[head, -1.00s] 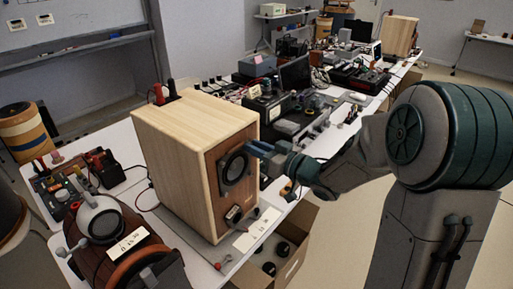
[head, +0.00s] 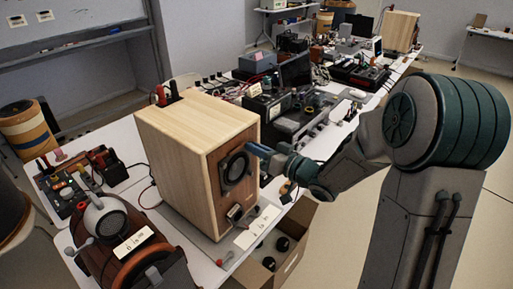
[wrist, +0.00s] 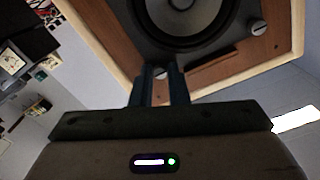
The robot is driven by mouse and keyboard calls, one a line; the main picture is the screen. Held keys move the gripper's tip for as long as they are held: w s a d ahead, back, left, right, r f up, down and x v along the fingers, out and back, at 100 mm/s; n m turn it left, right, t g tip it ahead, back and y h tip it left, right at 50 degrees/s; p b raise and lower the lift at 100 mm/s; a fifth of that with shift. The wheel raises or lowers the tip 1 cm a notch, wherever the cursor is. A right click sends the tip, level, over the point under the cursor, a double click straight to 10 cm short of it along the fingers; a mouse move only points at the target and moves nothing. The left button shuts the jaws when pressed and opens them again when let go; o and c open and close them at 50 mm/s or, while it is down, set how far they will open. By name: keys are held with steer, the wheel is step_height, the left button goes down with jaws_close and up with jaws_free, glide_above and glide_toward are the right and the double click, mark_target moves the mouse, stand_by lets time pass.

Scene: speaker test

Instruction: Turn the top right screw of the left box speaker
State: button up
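The left box speaker (head: 180,150) is a tall light-wood box on the near table, its brown front facing right. Its round black driver (head: 236,170) sits in the front. My gripper (head: 251,150) is at the driver's upper right edge. In the wrist view the fingers of my gripper (wrist: 160,75) stand a little apart. A small pale screw head (wrist: 159,73) shows between and just beyond the fingertips, partly hidden by them. I cannot tell whether they touch it. Another slotted silver screw (wrist: 257,27) sits at the driver frame's edge, clear of the fingers.
An open cardboard box (head: 285,262) with dark round things stands low in front of the speaker. A brown device with a grey ring (head: 105,222) is near left. Electronics (head: 290,105) crowd the table behind. Open floor (head: 335,235) lies between the table and my arm.

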steer(key=shift+d, duration=0.1)
steer(key=b+v, duration=0.1)
steer(key=v, duration=1.2)
steer(key=shift+s+d, duration=0.2)
steer(key=shift+d, duration=0.1)
steer(key=d+f+m+h, duration=0.1)
steer(key=d+m+h, duration=0.4)
steer(key=d+h, duration=0.75)
steer(key=s+a+g, duration=0.2)
steer(key=s, duration=0.3)
steer(key=s+a+f+g+h, duration=0.1)
steer(key=s+a+g, duration=0.2)
steer(key=s, duration=0.3)
steer(key=s+a+m+g, duration=0.1)
steer(key=s+a+g, duration=0.2)
steer(key=s, duration=0.3)
steer(key=shift+f+h, duration=0.35)
steer(key=shift+f, duration=0.05)
